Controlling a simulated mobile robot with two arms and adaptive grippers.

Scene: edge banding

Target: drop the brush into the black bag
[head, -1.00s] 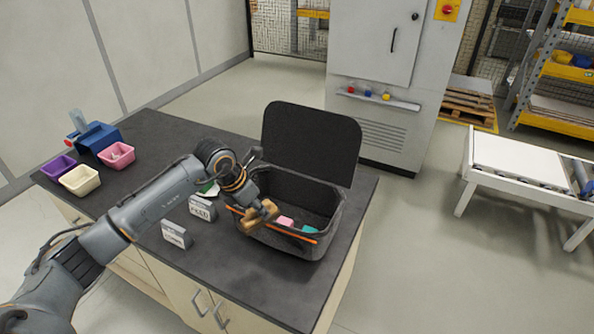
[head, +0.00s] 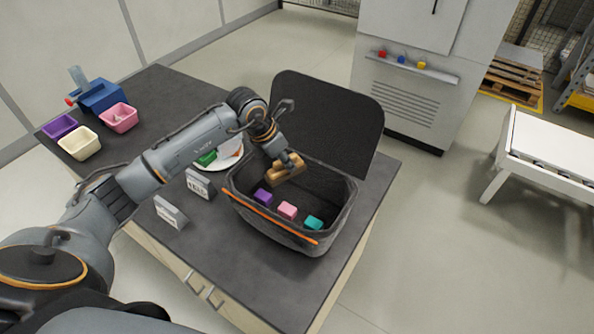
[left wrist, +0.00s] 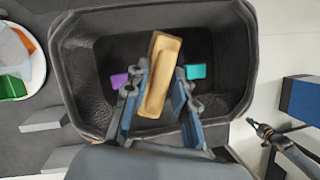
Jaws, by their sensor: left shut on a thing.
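The black bag (head: 335,228) stands open on the dark table, with its lid raised at the back. My left gripper (head: 286,163) is shut on the brush, a tan wooden block (head: 287,174), and holds it over the back left part of the bag's opening. In the left wrist view the brush (left wrist: 161,75) stands out between the two fingers (left wrist: 160,100), above the bag's inside. Any bristles are hidden. A purple block (head: 263,196), a pink block (head: 287,210) and a teal block (head: 314,223) lie in the bag.
A white plate (head: 226,164) with a green piece lies left of the bag. Two small signs (head: 199,184) stand at the table's front left. Purple, cream and pink bins (head: 118,117) and a blue device (head: 97,95) are at the far left.

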